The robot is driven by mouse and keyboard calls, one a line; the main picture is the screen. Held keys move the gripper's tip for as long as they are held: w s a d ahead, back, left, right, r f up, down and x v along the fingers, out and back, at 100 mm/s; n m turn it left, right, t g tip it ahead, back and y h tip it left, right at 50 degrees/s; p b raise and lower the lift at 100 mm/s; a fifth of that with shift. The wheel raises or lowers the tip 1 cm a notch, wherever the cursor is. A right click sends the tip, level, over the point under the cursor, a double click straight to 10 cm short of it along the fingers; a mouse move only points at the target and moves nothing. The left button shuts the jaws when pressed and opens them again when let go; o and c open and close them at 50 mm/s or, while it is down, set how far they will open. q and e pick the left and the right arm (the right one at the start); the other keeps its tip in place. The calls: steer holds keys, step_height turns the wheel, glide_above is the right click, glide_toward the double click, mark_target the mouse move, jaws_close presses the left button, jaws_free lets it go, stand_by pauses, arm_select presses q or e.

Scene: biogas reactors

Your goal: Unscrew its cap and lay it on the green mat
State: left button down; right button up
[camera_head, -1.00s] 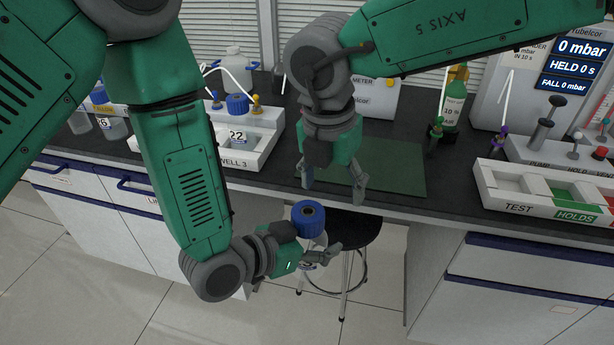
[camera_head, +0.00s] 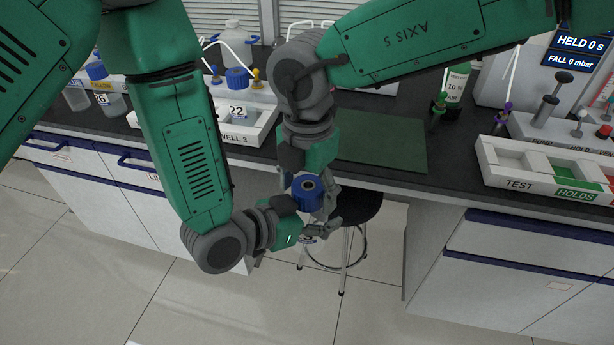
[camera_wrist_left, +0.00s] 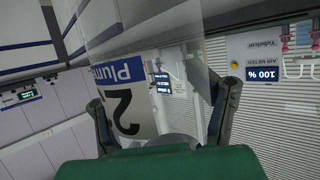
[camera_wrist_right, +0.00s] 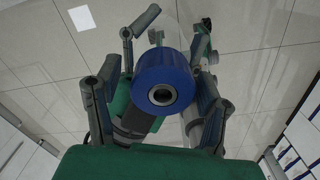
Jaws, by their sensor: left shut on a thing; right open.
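A clear bottle with a printed label (camera_wrist_left: 130,95) is held in my left gripper (camera_head: 318,232), which is shut on its body in front of the bench. The bottle's blue cap (camera_head: 307,194) faces up, with a dark port in its centre. My right gripper (camera_head: 312,185) is directly above, pointing down. In the right wrist view the blue cap (camera_wrist_right: 165,80) lies between the open fingers; I cannot tell whether they touch it. The green mat (camera_head: 385,150) lies flat and bare on the bench, behind and right of the bottle.
A white tray with wells (camera_head: 235,130) stands left of the mat. A white rack marked TEST and HOLDS (camera_head: 507,185) stands at the right. A black stool (camera_head: 360,208) stands below the bottle.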

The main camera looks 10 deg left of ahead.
steer(key=c, duration=1.2)
steer(key=o, duration=1.3)
step_height(320, 180, up, 8)
steer(key=shift+f, duration=0.2)
steer(key=shift+c, duration=0.5)
steer(key=shift+f, duration=3.9)
